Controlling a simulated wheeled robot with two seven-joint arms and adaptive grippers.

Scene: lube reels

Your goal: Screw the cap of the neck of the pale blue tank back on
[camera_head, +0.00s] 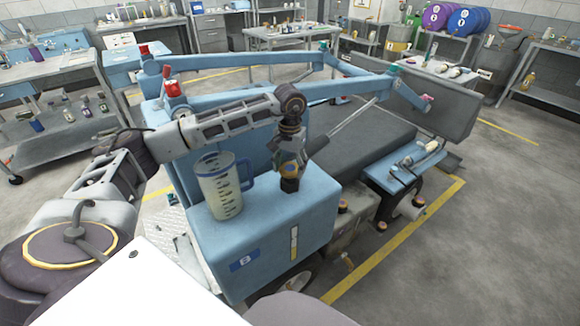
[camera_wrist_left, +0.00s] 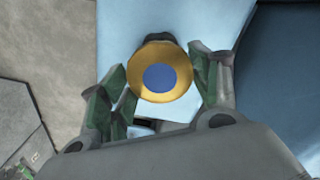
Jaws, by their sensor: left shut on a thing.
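The pale blue tank (camera_head: 262,218) is the box at the near corner of the blue machine. A short black neck (camera_head: 289,186) stands on its top. My left gripper (camera_head: 290,170) points down over this neck. In the left wrist view its fingers (camera_wrist_left: 163,92) are shut on the cap (camera_wrist_left: 146,84), a round yellow-gold cap with a blue disc in its middle. A dark part of the neck (camera_wrist_left: 159,40) shows just behind the cap. I cannot tell whether the cap touches the neck or how far it is threaded. My right gripper is out of view.
A clear measuring jug (camera_head: 219,190) with a blue handle stands on the tank top, left of the neck, close under my left arm. Blue lift arms (camera_head: 235,98) run behind. A grey platform (camera_head: 365,145) lies to the right. The floor at right is open.

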